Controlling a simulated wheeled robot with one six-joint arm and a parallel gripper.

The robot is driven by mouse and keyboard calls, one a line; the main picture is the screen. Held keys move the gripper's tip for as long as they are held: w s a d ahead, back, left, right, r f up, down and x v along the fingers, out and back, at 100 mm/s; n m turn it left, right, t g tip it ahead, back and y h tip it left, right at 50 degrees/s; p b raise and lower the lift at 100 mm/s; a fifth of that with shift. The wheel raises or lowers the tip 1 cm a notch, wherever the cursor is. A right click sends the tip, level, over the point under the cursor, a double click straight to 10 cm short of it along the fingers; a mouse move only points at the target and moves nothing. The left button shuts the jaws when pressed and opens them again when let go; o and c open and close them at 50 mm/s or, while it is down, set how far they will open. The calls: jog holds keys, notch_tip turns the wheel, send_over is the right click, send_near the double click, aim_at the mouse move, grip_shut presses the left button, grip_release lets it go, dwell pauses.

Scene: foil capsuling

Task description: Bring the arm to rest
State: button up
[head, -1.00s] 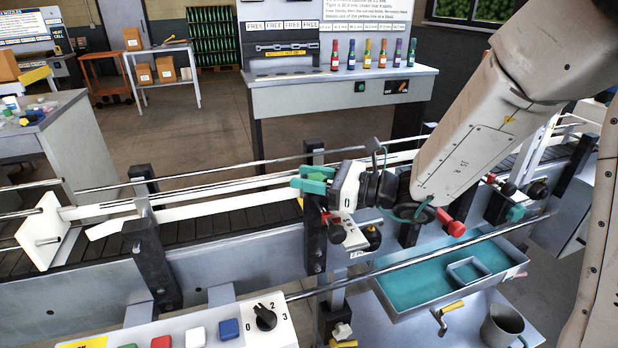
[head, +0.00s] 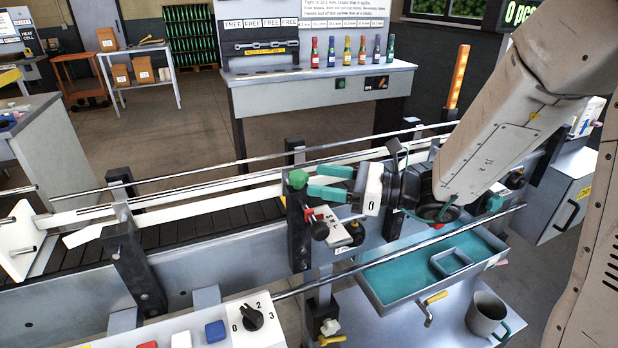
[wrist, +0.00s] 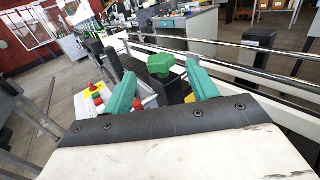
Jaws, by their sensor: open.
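My gripper (head: 331,182) has green fingers and a white body marked 0. In the head view it is above the front rail of the conveyor, left of my forearm, pointing left. Its fingers are apart with nothing between them. In the wrist view my gripper (wrist: 163,88) also shows open. A green knob (wrist: 161,64) on a dark post stands beyond and between the fingertips in that view. In the head view the green knob (head: 297,179) is just left of the fingertips; I cannot tell whether they touch.
The conveyor (head: 215,222) runs across the middle with rails and dark posts. A teal-lined tray (head: 398,284) and a grey mug (head: 487,313) are at the lower right. A control panel (head: 250,318) is at the front. A bench (head: 310,85) with several coloured bottles stands behind.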

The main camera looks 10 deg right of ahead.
jog(key=shift+d, duration=0.2)
jog(key=s+n+g, duration=0.1)
jog(key=s+n, duration=0.1)
jog(key=s+a+r+n+g, duration=0.1)
jog(key=s+n+g, duration=0.1)
jog(key=s, duration=0.1)
jog(key=s+r+n+g+h, duration=0.1)
jog(key=s+n+g, duration=0.1)
jog(key=shift+s+a+r, duration=0.25)
jog(key=shift+s, duration=0.05)
jog(key=s+d+n+g+h, duration=0.3)
jog(key=s+n+h, duration=0.4)
jog(key=s, duration=0.4)
jog(key=s+d+n+t+h, duration=0.1)
jog(key=s+d+n+h, duration=0.2)
jog(key=d, duration=0.4)
jog(key=s+d+n+t+h, duration=0.1)
jog(key=s+d+n+h, duration=0.2)
jog(key=d+n+h, duration=0.2)
jog(key=d+n, duration=0.1)
jog(key=d, duration=0.2)
jog(key=shift+d+r+t+h, duration=0.15)
jog(key=shift+r+t+h, duration=0.05)
jog(key=shift+t+h, duration=0.2)
